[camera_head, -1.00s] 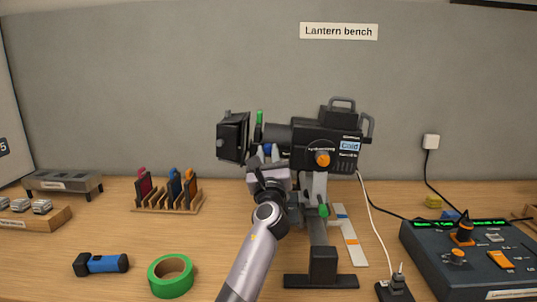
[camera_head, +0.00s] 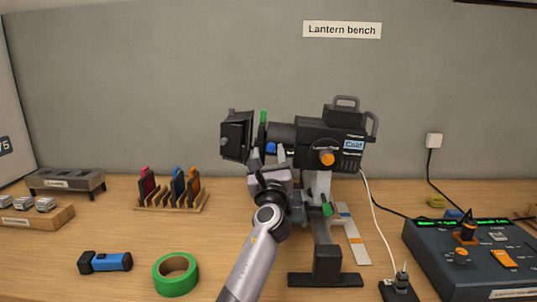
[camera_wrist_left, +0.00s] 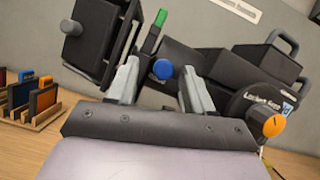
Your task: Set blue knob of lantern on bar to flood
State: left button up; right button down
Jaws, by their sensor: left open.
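The black lantern (camera_head: 330,131) is mounted on a stand on the bench, its barn-door front pointing left. Its blue knob (camera_head: 271,148) sits low on the lens tube. In the left wrist view the blue knob (camera_wrist_left: 163,69) shows between my two fingers, apart from both as far as I can see. My left gripper (camera_head: 268,160) is open just below and in front of the knob; it also shows in the left wrist view (camera_wrist_left: 160,85). An orange knob (camera_head: 327,159) is on the lantern's side and a green handle (camera_head: 263,117) stands up near its front. The flood marking is not readable.
A control desk (camera_head: 470,265) stands at the right with a power strip (camera_head: 398,290) beside it. Green tape (camera_head: 176,275), a blue torch (camera_head: 105,262) and a rack of coloured filters (camera_head: 172,193) are at the left. A white cable hangs behind the lantern.

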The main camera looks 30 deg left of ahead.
pick_arm(q)
jog(key=v, duration=0.6)
jog(key=shift+s, duration=0.1)
dwell(0.5)
